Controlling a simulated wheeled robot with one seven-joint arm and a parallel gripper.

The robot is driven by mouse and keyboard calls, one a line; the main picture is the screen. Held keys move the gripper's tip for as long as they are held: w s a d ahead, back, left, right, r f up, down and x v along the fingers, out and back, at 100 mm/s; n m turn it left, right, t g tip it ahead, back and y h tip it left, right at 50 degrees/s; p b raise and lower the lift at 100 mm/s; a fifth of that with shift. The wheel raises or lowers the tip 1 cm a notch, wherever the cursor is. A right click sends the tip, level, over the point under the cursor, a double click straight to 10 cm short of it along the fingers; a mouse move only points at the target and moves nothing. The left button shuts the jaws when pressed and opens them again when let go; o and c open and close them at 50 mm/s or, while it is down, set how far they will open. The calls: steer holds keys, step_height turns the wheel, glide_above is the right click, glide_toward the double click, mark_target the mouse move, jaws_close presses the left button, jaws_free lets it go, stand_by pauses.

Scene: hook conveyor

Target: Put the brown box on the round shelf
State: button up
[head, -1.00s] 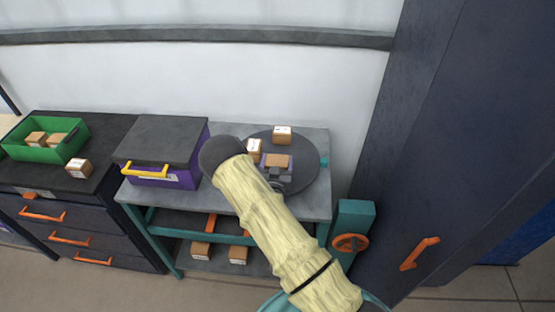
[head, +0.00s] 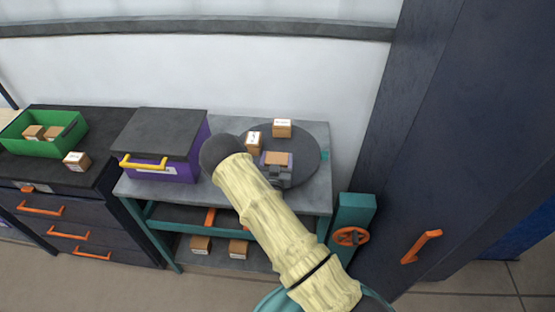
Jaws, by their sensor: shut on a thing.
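The round shelf (head: 304,150) is a dark grey disc on top of the grey table, right of the purple box. My gripper (head: 278,165) is over the front part of the disc, shut on a brown box (head: 277,158). Whether this box touches the disc I cannot tell. Two other brown boxes with white labels stand on the disc, one at the back (head: 282,128) and one at the left (head: 254,142). My arm hides the front left of the disc.
A purple box with a grey lid and yellow handle (head: 146,163) stands left of the disc. A green bin (head: 70,138) with brown boxes and a loose brown box (head: 76,161) are on the dark drawer cabinet. A tall dark cabinet (head: 420,150) closes off the right side.

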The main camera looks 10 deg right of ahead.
steer(key=shift+f+b, duration=0.35)
steer(key=o, duration=1.2)
steer(key=shift+o, duration=0.2)
steer(key=b+v, duration=0.5)
steer(key=v, duration=1.2)
steer(key=shift+s+b, duration=0.15)
steer(key=shift+b, duration=0.15)
